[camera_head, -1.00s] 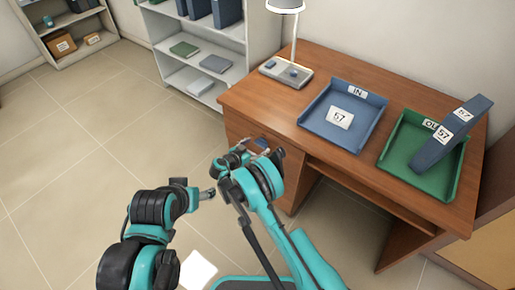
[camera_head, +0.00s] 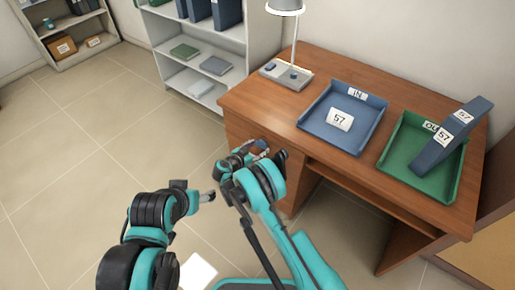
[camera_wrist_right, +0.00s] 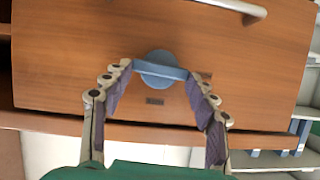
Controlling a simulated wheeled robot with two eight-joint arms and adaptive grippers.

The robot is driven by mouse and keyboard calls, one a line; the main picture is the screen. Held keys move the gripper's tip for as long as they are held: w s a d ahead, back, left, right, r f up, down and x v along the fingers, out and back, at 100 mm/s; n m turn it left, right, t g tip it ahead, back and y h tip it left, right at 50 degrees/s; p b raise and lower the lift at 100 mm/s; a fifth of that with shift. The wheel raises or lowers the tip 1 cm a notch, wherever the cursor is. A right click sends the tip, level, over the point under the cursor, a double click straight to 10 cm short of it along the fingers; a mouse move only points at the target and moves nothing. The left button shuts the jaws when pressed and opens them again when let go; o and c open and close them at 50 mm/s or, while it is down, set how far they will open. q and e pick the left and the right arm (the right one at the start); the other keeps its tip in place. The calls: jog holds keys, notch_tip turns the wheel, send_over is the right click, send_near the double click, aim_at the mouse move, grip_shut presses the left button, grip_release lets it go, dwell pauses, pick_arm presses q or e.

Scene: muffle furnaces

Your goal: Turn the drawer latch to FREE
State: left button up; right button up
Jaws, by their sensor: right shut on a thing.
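The drawer latch (camera_wrist_right: 160,68) is a round blue knob with a raised bar on the brown drawer front (camera_wrist_right: 75,60). In the right wrist view its bar lies nearly level, its right end slightly lower. My right gripper (camera_wrist_right: 162,72) has one fingertip at each end of the bar and is shut on it. Small dark marks sit below and right of the knob, too small to read. In the head view my right gripper (camera_head: 262,155) is at the desk's drawer side and largely hides the latch. My left gripper (camera_head: 200,192) is beside it, clear of the desk; its jaws are unclear.
The desk (camera_head: 275,115) bears a lamp (camera_head: 293,40), a blue IN tray (camera_head: 317,139) with a 57 card, and a green OUT tray (camera_head: 398,176) with a blue binder (camera_head: 445,145). A bar handle (camera_wrist_right: 235,7) is above the latch. Floor at left is clear.

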jog(key=shift+s+d+f+m+t+y, duration=0.15)
jog(key=shift+m+t+y, duration=0.35)
jog(key=shift+m, duration=0.5)
jog(key=shift+s+d+m+t+y, duration=0.15)
jog(key=shift+m+t+y, duration=0.35)
jog(key=shift+m, duration=0.5)
jog(key=o, duration=1.2)
jog(key=shift+c, duration=0.2)
jog(key=v, duration=0.7)
jog(key=shift+s, duration=0.2)
